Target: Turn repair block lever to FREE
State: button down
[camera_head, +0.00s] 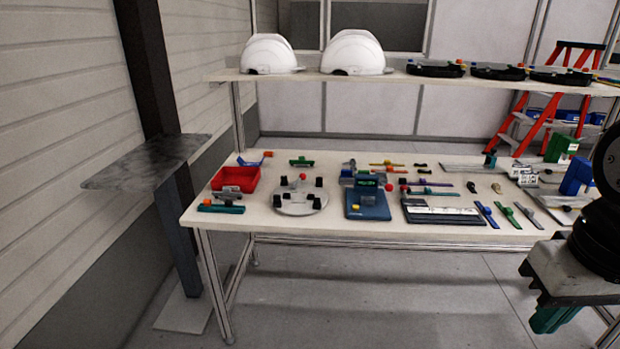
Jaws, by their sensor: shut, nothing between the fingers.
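A blue plate (368,208) on the bench carries a dark green block (369,182) with small white lettering and a yellow knob (356,206) at its front. It may be the repair block, but the lettering is too small to read and I cannot make out a lever or its setting. Another blue block (577,177) stands at the right end of the bench, partly cut off by my arm. My gripper (548,320) hangs at the lower right, in front of the bench and well apart from both blocks. Its green fingers are shut and empty.
The white bench (310,232) holds a red bin (236,179), a round grey plate (300,199) with black posts, and several small tools. A shelf (310,78) above carries two white helmet shells (268,54). A dark post with a grey plate (145,162) stands at left. A red ladder (545,125) stands behind.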

aim_at(302, 176)
jog(key=u, duration=0.35)
jog(key=i, duration=1.3)
jog(key=z, duration=0.5)
